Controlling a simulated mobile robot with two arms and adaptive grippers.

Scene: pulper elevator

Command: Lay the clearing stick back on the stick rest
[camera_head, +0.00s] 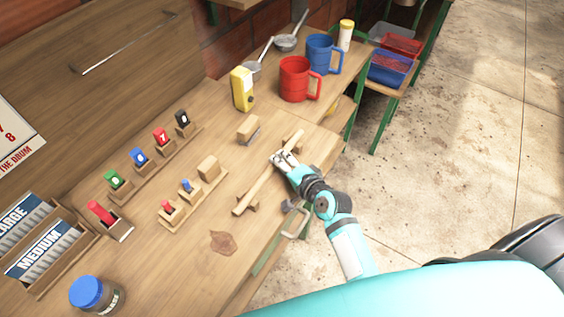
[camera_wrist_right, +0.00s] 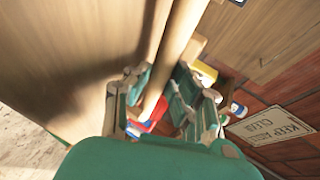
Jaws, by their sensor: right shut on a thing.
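The clearing stick (camera_head: 256,191) is a long pale wooden rod slanting along the front part of the bench. My right gripper (camera_head: 283,158) is shut on it towards its far end. In the right wrist view the stick (camera_wrist_right: 182,32) runs between the two fingers of the gripper (camera_wrist_right: 160,92). A wooden support of the stick rest (camera_head: 254,206) shows beside the near part of the stick. The stick lies over or just above it; I cannot tell whether they touch. The gripper hides part of the stick. My left gripper is not in view.
A wooden brush (camera_head: 248,128) lies behind the stick. Red (camera_head: 297,80) and blue (camera_head: 321,54) mugs and a yellow container (camera_head: 242,89) stand farther back. Racks with coloured tags (camera_head: 140,157) are to the left. A metal handle (camera_head: 296,224) sticks out at the front edge.

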